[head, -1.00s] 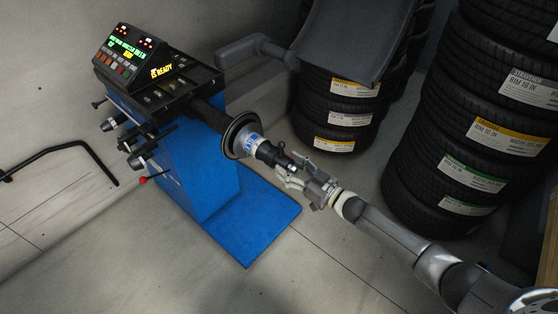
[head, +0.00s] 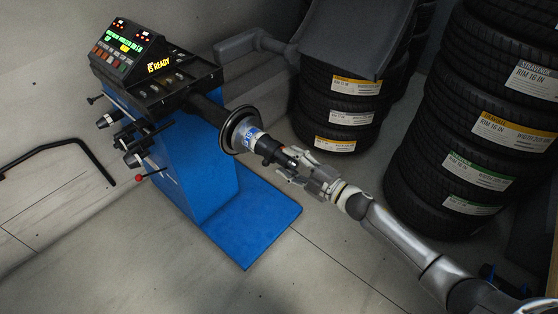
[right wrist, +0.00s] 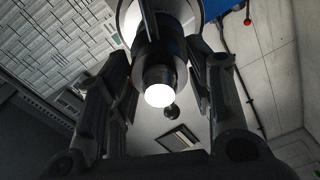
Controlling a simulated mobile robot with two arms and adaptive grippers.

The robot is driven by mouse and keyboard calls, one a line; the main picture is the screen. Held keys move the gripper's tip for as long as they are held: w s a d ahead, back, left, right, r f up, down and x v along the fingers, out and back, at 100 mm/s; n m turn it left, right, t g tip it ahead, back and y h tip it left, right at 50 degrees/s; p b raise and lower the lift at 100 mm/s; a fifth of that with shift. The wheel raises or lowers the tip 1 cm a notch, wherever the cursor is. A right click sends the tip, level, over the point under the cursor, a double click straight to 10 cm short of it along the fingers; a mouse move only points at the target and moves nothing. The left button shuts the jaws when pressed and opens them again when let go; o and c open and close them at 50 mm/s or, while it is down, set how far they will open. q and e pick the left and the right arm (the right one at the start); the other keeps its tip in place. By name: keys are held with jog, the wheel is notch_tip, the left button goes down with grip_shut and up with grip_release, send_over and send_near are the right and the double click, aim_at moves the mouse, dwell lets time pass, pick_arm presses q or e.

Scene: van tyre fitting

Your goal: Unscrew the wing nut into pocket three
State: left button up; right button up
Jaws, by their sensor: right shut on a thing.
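The wing nut (head: 267,147) is a dark hub on the shaft of the blue wheel balancer, in front of a pale sleeve and a dark round flange (head: 240,129). My right gripper (head: 291,162) comes in from the lower right in line with the shaft and is shut on the wing nut. In the right wrist view, its two fingers (right wrist: 163,50) stand either side of the dark nut (right wrist: 160,75), and the bright shaft end (right wrist: 160,95) faces the camera. The finger contacts are partly hidden. The balancer's top tray (head: 168,88) has several dark pockets; their numbers are unreadable. My left gripper is out of view.
The balancer's display panel (head: 128,50) is lit and shows READY. A grey hood (head: 350,35) hangs at the back. Tyre stacks (head: 485,120) stand close to my right arm. A bent black bar (head: 70,142) lies left. Floor at the front is clear.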

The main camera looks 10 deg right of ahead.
jog(key=n, duration=0.1)
jog(key=n+b, duration=0.1)
jog(key=n, duration=0.1)
jog(key=shift+d+f+n, duration=0.1)
jog(key=shift+f+n, duration=0.1)
jog(key=shift+n, duration=0.1)
jog(key=shift+r+n+b, duration=0.15)
jog(key=shift+n+b, duration=0.25)
jog(key=shift+n, duration=0.2)
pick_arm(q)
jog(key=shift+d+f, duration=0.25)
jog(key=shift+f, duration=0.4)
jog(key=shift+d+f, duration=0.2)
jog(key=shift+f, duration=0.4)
pick_arm(e)
jog(key=o, duration=0.8)
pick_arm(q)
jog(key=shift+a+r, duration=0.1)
